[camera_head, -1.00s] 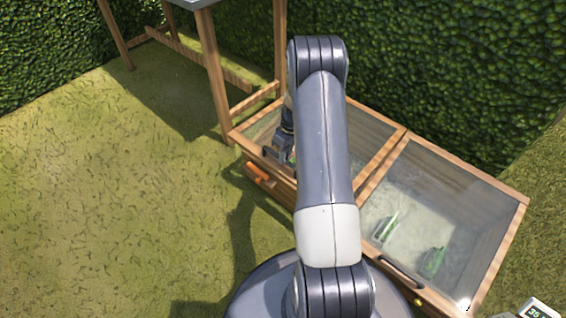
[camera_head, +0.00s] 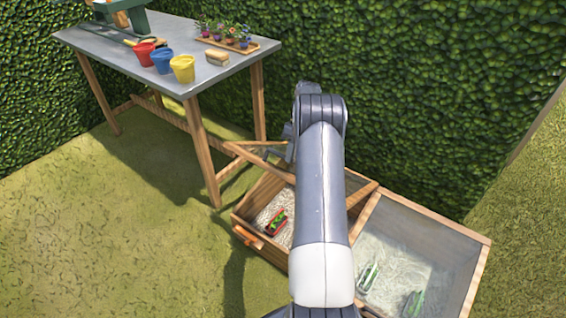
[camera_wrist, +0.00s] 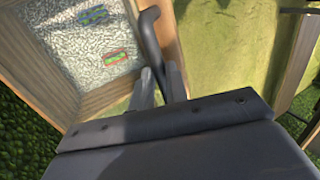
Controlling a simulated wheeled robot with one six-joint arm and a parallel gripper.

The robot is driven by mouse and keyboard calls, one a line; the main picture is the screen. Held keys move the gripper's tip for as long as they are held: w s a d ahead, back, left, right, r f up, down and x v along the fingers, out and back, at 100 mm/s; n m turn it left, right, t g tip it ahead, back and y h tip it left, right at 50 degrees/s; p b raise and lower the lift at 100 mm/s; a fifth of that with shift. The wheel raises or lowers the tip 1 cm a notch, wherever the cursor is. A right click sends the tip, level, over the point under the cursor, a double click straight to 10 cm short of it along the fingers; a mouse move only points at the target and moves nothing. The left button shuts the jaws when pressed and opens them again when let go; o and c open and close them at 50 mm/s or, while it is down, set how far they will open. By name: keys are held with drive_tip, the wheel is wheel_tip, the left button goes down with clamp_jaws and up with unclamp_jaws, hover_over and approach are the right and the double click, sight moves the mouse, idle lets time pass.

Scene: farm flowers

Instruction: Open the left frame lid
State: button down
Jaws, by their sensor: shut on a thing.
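The left frame is a wooden box (camera_head: 243,210) with pale gravel inside. Its lid (camera_head: 262,164) is raised and tilted, its free edge well above the box. A red tray with green plants (camera_head: 277,222) lies on the gravel; it also shows in the wrist view (camera_wrist: 115,58), with a blue-edged tray (camera_wrist: 93,15) near it. My gripper (camera_wrist: 164,84) is shut on the dark curved lid handle (camera_wrist: 150,28). In the head view the gripper is small at the raised lid edge, and my arm hides part of the lid and box.
The right frame (camera_head: 467,232) adjoins, its glass lid down over green plants. A table (camera_head: 115,51) stands behind left, its legs close to the raised lid, with red, blue and yellow pots on top. A hedge (camera_head: 420,100) stands behind. Grass at left is clear.

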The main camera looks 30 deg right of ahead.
drive_tip(key=shift+w+d+r+p, duration=0.15)
drive_tip(key=shift+d+r+p, duration=0.15)
drive_tip(key=shift+d, duration=0.3)
drive_tip(key=shift+w+d+r+p, duration=0.1)
drive_tip(key=shift+d+r+p, duration=0.15)
drive_tip(key=shift+d, duration=0.3)
drive_tip(key=shift+w+d+r+p, duration=0.2)
drive_tip(key=shift+d+r, duration=0.15)
drive_tip(key=shift+d, duration=0.25)
drive_tip(key=c, duration=1.6)
unclamp_jaws()
drive_tip(key=shift+d+f, duration=0.2)
drive_tip(key=shift+o, duration=1)
drive_tip(key=shift+r, duration=0.1)
drive_tip(key=shift+a+r, duration=0.1)
drive_tip(key=p+v, duration=0.3)
drive_tip(key=v, duration=0.7)
drive_tip(key=shift+r, duration=0.5)
